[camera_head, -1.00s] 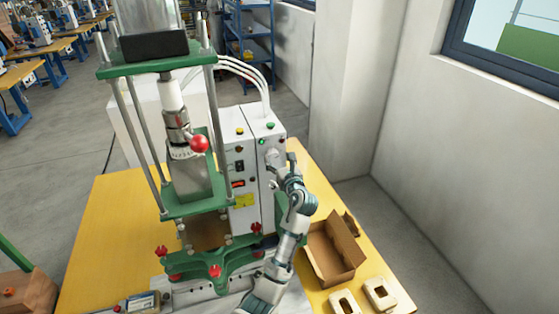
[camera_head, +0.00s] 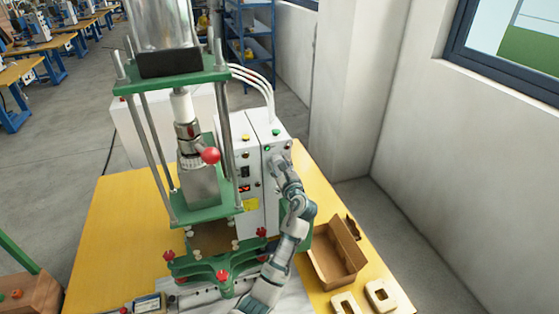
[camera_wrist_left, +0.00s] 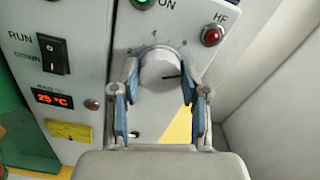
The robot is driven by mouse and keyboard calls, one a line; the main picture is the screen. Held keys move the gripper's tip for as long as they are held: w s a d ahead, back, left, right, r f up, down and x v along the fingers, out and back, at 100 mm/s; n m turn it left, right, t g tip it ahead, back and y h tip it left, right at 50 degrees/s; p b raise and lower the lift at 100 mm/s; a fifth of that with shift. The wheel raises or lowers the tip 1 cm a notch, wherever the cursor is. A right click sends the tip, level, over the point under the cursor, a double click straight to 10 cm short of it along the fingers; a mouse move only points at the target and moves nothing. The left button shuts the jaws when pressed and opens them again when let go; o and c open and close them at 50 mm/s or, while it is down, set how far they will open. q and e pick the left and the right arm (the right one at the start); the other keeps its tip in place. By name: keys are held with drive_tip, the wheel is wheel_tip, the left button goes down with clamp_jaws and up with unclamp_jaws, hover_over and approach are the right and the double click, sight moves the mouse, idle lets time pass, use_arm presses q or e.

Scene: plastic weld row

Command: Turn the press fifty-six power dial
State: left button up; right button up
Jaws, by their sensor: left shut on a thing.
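The power dial (camera_wrist_left: 158,66) is a round grey knob with a dark pointer line towards its right side, on the front of the control box (camera_head: 252,165). Numbers around it are partly visible. My left gripper (camera_wrist_left: 159,72) has its two blue-padded fingers closed on either side of the dial in the wrist view. In the head view my left gripper (camera_head: 277,162) is at the upper right part of the box front, where the dial is mostly hidden. My right gripper is not in view.
A green ON light (camera_wrist_left: 142,2) and a red HF light (camera_wrist_left: 212,35) sit above the dial. A black RUN switch (camera_wrist_left: 53,53) and a 25 °C display (camera_wrist_left: 52,98) are left. The green press (camera_head: 205,215) stands beside the box. An open cardboard box (camera_head: 335,255) lies right.

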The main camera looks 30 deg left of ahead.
use_arm(q)
drive_tip(key=shift+f+n, duration=0.35)
drive_tip(key=shift+n, duration=0.55)
drive_tip(key=o, duration=1)
drive_tip(key=shift+o, duration=0.6)
drive_tip(key=shift+w, duration=0.1)
drive_tip(key=v, duration=1.2)
drive_tip(key=shift+d, duration=0.1)
